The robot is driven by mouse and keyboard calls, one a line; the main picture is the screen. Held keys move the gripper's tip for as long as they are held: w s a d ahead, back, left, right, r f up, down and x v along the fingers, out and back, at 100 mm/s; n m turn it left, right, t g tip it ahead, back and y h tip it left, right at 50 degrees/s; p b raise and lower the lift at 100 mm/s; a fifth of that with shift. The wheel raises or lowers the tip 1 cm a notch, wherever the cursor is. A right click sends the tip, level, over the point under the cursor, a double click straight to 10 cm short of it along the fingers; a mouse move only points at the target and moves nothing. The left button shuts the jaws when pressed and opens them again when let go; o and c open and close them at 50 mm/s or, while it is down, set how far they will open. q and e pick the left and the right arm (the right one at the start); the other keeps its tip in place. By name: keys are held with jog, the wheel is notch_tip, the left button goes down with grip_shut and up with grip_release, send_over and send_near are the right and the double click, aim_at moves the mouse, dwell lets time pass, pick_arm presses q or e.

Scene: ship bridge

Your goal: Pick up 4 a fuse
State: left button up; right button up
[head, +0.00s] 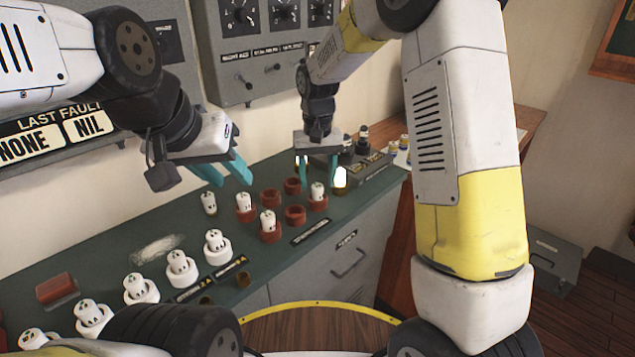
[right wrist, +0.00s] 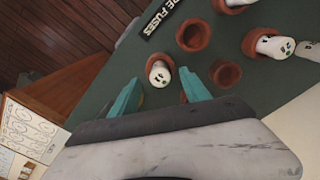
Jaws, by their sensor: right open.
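A white fuse (head: 318,191) stands in a red-brown cup at the right of the cup group. My open, empty right gripper (head: 318,166) is above and behind it. In the right wrist view this fuse (right wrist: 159,74) shows just beyond and between the fingertips, apart from both. Two more white fuses (head: 244,202) (head: 268,221) stand in red cups. Another fuse (head: 208,202) stands on the bench left of them. Several fuses in white holders (head: 181,266) line the front left. My left gripper (head: 222,176) is open and empty above the bench's back edge.
Empty red cups (head: 295,215) stand among the filled ones on the green bench (head: 130,215). A glowing white lamp-like piece (head: 340,178) and a grey box (head: 372,166) stand at the right. A red block (head: 57,290) lies at the left. A panel with dials (head: 270,40) hangs behind.

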aim_at(317, 195)
jog(key=shift+f, duration=1.35)
grip_shut()
jog(key=shift+r, duration=0.1)
